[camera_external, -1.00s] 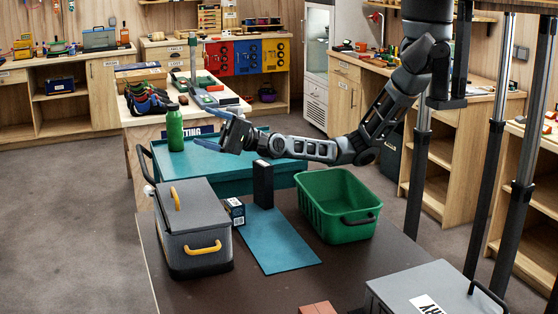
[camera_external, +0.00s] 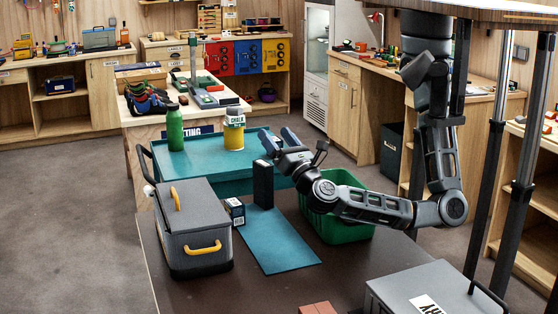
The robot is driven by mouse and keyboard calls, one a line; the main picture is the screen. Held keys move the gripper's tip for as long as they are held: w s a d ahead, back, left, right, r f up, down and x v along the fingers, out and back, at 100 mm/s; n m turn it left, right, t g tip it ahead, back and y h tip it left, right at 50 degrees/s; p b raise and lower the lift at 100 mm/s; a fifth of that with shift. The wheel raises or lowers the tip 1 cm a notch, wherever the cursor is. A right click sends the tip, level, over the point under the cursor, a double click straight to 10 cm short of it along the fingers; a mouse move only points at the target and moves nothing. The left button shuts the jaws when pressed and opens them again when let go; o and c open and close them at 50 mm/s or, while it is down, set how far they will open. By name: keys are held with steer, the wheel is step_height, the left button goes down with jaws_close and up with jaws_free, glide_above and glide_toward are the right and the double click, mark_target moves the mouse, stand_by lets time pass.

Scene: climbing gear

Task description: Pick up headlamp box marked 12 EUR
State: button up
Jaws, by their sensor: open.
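A small dark box with a white label (camera_external: 235,211) sits on the dark table, against the right side of the grey case. A taller plain black box (camera_external: 263,185) stands upright to its right, at the far end of a blue mat (camera_external: 275,240). No 12 EUR marking is legible on either, so I cannot tell which is the headlamp box. My gripper (camera_external: 277,138) is open and empty, raised above and beyond the black box in the picture, with its fingers pointing up and left. It is apart from both boxes.
A grey case (camera_external: 195,245) with yellow handles stands left and a green crate (camera_external: 340,231) right, partly behind my arm. A grey lidded box (camera_external: 425,285) is front right. A green bottle (camera_external: 174,130) and a chalk bottle (camera_external: 234,133) stand on the teal surface behind.

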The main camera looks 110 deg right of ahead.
mark_target(238, 208)
steer(key=w+d+f+g+y+b, duration=0.1)
steer(key=w+d+f, duration=0.1)
steer(key=f, duration=0.6)
steer(key=w+d+f+g+y+b, duration=0.2)
steer(key=w+f, duration=0.1)
steer(key=f, duration=0.5)
steer(key=w+d+f+g+y+b, duration=0.1)
steer(key=w+f+g+y+b, duration=0.1)
steer(key=f, duration=0.6)
steer(key=shift+w+d, duration=0.4)
steer(key=shift+w, duration=0.15)
steer(key=shift+w+d+f, duration=0.1)
steer(key=shift+d, duration=0.1)
steer(key=shift+w+d+p, duration=0.15)
steer(key=shift+d+p, duration=0.1)
steer(key=shift+d, duration=0.95)
steer(key=shift+w+d+p, duration=0.1)
steer(key=shift+d+p, duration=0.15)
steer(key=shift+d, duration=0.9)
steer(key=c, duration=1.1)
